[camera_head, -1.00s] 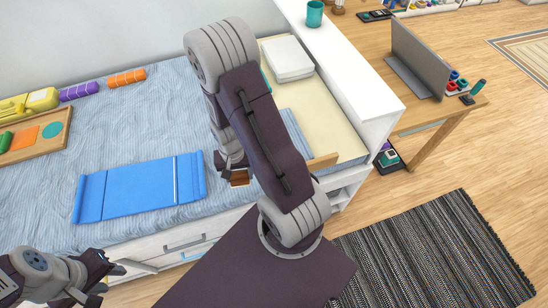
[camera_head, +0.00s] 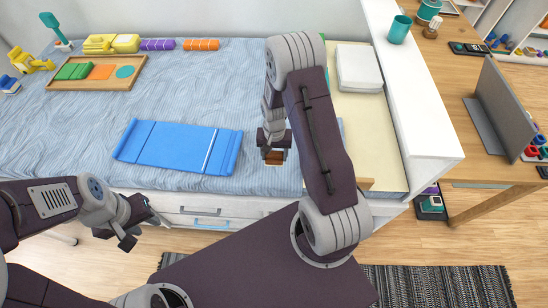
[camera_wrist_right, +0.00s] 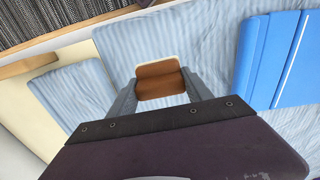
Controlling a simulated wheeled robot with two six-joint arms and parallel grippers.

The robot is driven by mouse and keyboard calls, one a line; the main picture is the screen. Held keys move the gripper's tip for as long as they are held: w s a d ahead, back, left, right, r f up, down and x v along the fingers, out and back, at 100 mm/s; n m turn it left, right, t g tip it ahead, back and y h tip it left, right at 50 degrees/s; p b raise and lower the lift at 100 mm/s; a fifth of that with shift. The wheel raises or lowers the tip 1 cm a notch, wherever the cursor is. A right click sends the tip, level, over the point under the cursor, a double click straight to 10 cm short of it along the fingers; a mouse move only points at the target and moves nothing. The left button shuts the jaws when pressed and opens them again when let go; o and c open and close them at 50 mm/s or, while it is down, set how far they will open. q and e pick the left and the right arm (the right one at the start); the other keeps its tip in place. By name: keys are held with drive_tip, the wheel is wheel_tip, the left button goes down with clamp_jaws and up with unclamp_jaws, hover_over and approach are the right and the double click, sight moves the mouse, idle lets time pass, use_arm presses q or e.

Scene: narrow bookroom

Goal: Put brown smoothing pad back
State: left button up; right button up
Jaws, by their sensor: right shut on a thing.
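The brown smoothing pad (camera_wrist_right: 160,82) is between the fingers of my right gripper in the right wrist view, with a pale edge along its far side. In the head view the pad (camera_head: 274,157) shows just below the right gripper (camera_head: 273,145), which is shut on it over the bed's front part. How high it is above the blue-striped bedding I cannot tell. My left gripper (camera_head: 134,226) is in front of the bed at the lower left. Its fingers look spread apart, with nothing between them.
A blue folded mat (camera_head: 180,147) lies on the bed left of the right gripper. A wooden tray (camera_head: 97,84) with coloured pieces is further left. Purple (camera_head: 157,44) and orange (camera_head: 201,44) rolls lie at the back. A white box (camera_head: 354,68) and a wooden strip (camera_head: 366,184) are at the right.

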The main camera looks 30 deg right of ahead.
sight(273, 158)
drive_tip(key=shift+w+d+f, duration=0.25)
drive_tip(key=shift+w+f, duration=0.3)
drive_tip(key=shift+w, duration=0.35)
drive_tip(key=shift+f, duration=2)
drive_tip(key=shift+f, duration=0.1)
drive_tip(key=o, duration=1.2)
drive_tip(key=shift+f, duration=0.1)
wheel_tip(273, 158, up, 13)
drive_tip(key=shift+s+f, duration=0.1)
drive_tip(key=shift+f, duration=0.05)
drive_tip(key=s+a+r+n, duration=0.2)
drive_tip(key=s, duration=0.2)
drive_tip(key=s+a+r+n, duration=0.2)
drive_tip(key=s+a+r, duration=0.1)
drive_tip(key=s, duration=0.1)
drive_tip(key=s+a+r+n+t, duration=0.1)
drive_tip(key=s+a+r+n, duration=0.1)
drive_tip(key=s+r, duration=0.1)
drive_tip(key=shift+s+a+r, duration=0.15)
drive_tip(key=shift+s, duration=0.25)
drive_tip(key=shift+s+a+r, duration=0.1)
drive_tip(key=shift+s, duration=0.25)
